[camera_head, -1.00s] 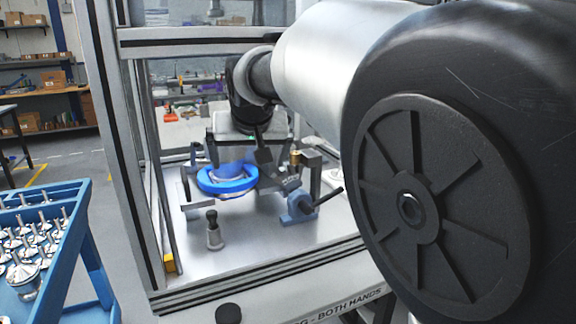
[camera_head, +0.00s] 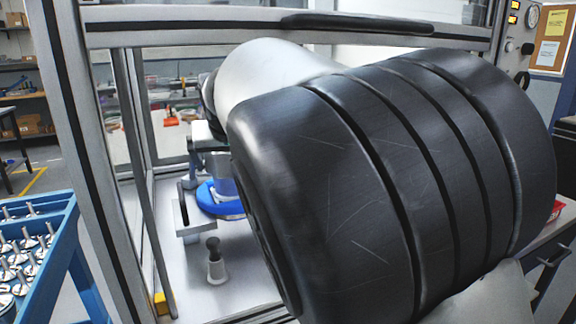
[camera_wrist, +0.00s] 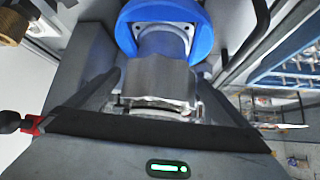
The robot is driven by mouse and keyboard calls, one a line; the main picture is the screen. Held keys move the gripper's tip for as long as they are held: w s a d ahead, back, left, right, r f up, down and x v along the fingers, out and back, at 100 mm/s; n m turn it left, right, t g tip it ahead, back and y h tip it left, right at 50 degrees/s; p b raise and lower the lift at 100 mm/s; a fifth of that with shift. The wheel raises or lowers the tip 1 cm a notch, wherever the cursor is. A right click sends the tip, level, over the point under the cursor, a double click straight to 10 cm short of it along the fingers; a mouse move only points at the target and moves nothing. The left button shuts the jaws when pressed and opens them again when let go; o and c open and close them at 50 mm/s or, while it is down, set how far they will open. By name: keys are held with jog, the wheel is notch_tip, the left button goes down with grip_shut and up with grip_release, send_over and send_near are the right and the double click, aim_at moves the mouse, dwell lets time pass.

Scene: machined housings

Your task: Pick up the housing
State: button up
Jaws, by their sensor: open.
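The housing (camera_wrist: 160,75) is a grey metal part with a flange, seen in the wrist view between the sides of my gripper (camera_wrist: 158,45). A blue ring (camera_wrist: 124,30) curves around its far end. In the head view, a small part of the housing (camera_head: 226,188) shows above the blue ring (camera_head: 214,204), inside the framed station. My arm hides the rest. My gripper is open around or just over the housing. I cannot tell whether its fingers touch it. Most of the gripper is hidden in the head view.
A small dark-topped peg (camera_head: 214,262) stands on the metal station floor in front of the ring. The station's upright post (camera_head: 84,150) is left of my arm. A blue cart (camera_head: 62,236) with several metal parts stands at the left.

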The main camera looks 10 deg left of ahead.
jog(key=x, duration=0.4)
jog(key=shift+w+a+f, duration=0.1)
jog(key=shift+w+f, duration=0.15)
jog(key=shift+f, duration=0.05)
jog(key=shift+c, duration=0.4)
jog(key=c, duration=1.8)
jog(key=shift+w+r, duration=0.1)
jog(key=shift+r, duration=0.2)
